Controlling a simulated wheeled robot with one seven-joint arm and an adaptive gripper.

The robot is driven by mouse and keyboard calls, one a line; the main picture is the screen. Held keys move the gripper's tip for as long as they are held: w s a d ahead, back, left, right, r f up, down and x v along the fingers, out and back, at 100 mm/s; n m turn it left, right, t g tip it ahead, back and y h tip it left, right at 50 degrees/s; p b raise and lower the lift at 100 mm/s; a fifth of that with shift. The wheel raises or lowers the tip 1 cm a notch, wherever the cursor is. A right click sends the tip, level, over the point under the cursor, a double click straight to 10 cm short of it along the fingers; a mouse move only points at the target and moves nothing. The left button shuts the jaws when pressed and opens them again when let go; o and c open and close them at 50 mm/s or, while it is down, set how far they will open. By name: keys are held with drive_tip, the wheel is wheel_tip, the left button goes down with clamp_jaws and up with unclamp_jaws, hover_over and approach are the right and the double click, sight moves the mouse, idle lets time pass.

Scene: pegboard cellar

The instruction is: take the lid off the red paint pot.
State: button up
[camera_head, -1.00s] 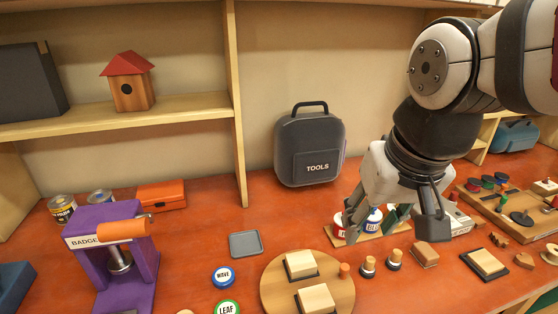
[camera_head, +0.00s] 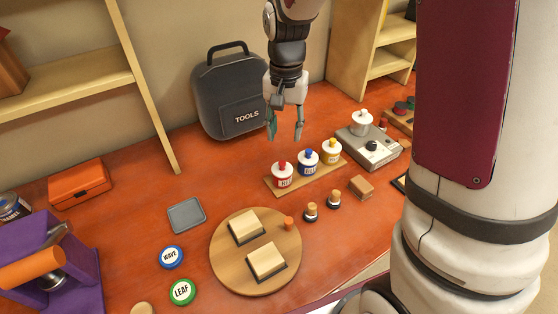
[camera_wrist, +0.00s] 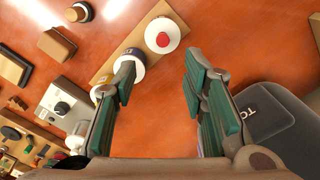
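The red paint pot (camera_head: 283,177) is a small white pot with a red label and a red-knobbed lid, standing at the left end of a wooden strip. In the wrist view its round white lid with the red knob (camera_wrist: 162,39) shows from above, the lid still on it. A blue pot (camera_head: 308,161) and a yellow pot (camera_head: 332,151) stand beside it on the strip. My gripper (camera_head: 285,130) is open and empty, pointing down above the bench behind the pots. In the wrist view its fingers (camera_wrist: 160,85) are spread, and the red knob lies beyond the fingertips.
The tool case (camera_head: 229,92) stands close to the left of my gripper. A round wooden board (camera_head: 224,265) with stamps lies in front of the pots. Corked items (camera_head: 311,211) and a grey device (camera_head: 361,145) stand nearby. The bench between case and pots is clear.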

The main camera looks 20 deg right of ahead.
hover_over(282, 162)
drive_tip(key=f, duration=0.5)
drive_tip(key=shift+d, duration=0.3)
drive_tip(key=f, duration=0.1)
drive_tip(key=f+p, duration=0.1)
drive_tip(key=f, duration=0.2)
drive_tip(key=shift+s+a+f, duration=0.1)
drive_tip(key=shift+s+a, duration=0.05)
drive_tip(key=shift+a, duration=0.1)
drive_tip(key=shift+f, duration=0.6)
drive_tip(key=c, duration=0.9)
